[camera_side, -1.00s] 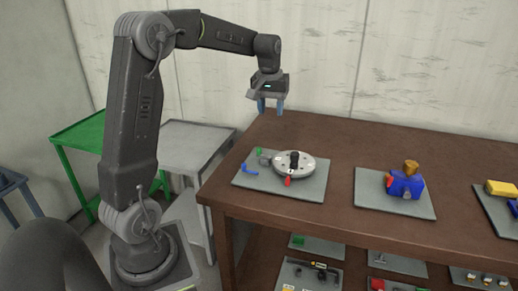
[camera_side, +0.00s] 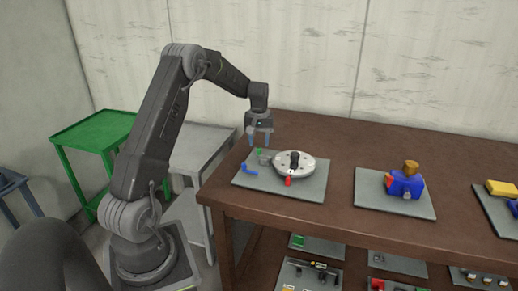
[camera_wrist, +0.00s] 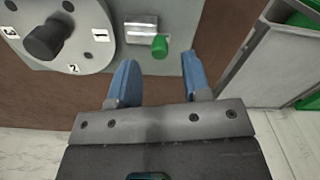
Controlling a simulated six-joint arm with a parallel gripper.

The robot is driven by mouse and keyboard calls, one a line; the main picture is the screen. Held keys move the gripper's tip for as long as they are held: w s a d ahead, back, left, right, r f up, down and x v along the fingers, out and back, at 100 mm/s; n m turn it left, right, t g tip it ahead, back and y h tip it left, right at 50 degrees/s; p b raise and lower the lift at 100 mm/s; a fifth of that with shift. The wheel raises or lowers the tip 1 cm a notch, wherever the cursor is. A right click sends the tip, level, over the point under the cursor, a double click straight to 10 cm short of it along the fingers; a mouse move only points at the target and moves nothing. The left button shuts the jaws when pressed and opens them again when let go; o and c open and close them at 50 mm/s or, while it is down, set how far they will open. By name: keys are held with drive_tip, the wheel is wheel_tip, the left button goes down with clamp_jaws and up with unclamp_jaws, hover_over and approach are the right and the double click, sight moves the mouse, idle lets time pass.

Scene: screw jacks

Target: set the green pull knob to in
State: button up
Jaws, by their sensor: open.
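The green pull knob (camera_wrist: 160,46) shows in the wrist view on a small grey block (camera_wrist: 141,30), just beyond my fingertips and between their lines. In the side view the green knob (camera_side: 259,152) is small, at the back left of the grey plate (camera_side: 311,194). My gripper (camera_side: 260,143) is above the back left of that plate, close over the knob. In the wrist view my gripper (camera_wrist: 158,72) has its two blue fingers apart with nothing between them. I cannot tell from these frames how far the knob is pulled out.
A round silver dial (camera_side: 306,168) with a black knob (camera_wrist: 44,42) stands beside the green knob. A blue block device (camera_side: 406,187) stands on another plate to the right, with bare table between.

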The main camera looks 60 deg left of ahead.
sight(259, 148)
drive_tip(key=shift+f, duration=1.8)
drive_tip(key=shift+c, duration=0.4)
clamp_jaws()
